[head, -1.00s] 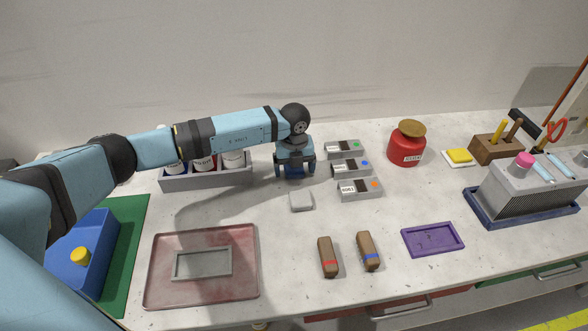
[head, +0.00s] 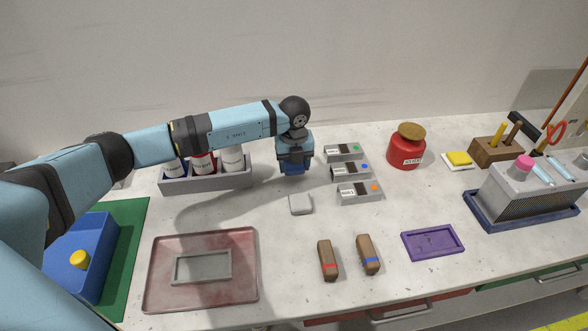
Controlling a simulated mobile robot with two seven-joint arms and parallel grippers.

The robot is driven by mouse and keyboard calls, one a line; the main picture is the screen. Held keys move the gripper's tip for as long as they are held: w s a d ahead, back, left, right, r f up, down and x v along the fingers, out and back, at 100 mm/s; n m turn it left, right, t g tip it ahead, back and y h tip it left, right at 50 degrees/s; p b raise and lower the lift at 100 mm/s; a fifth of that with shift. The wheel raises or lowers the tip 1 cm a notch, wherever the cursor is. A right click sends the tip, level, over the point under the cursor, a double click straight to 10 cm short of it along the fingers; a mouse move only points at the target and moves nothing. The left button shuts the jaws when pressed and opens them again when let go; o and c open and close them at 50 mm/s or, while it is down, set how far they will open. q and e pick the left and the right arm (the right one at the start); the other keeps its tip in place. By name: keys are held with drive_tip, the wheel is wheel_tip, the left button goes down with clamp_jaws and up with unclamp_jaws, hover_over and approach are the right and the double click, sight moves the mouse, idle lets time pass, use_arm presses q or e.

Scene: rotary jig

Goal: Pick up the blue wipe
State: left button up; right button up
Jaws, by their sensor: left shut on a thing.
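My left gripper (head: 294,170) points down at the back middle of the bench, left of the grey dispensers. It is shut on the blue wipe (head: 293,168), a small dark blue piece mostly hidden between the fingers. I cannot tell whether the wipe is clear of the bench. My right gripper is out of view.
Grey dispensers (head: 352,172) stand just right of the gripper. A grey rack (head: 205,180) with bottles stands to its left. A light grey block (head: 300,204) lies in front. A red jar (head: 406,150) stands at the back right.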

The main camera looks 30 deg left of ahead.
use_arm(q)
wheel_tip(320, 180, up, 17)
drive_tip(key=shift+r, duration=0.2)
drive_tip(key=shift+o, duration=0.8)
drive_tip(key=shift+c, duration=0.4)
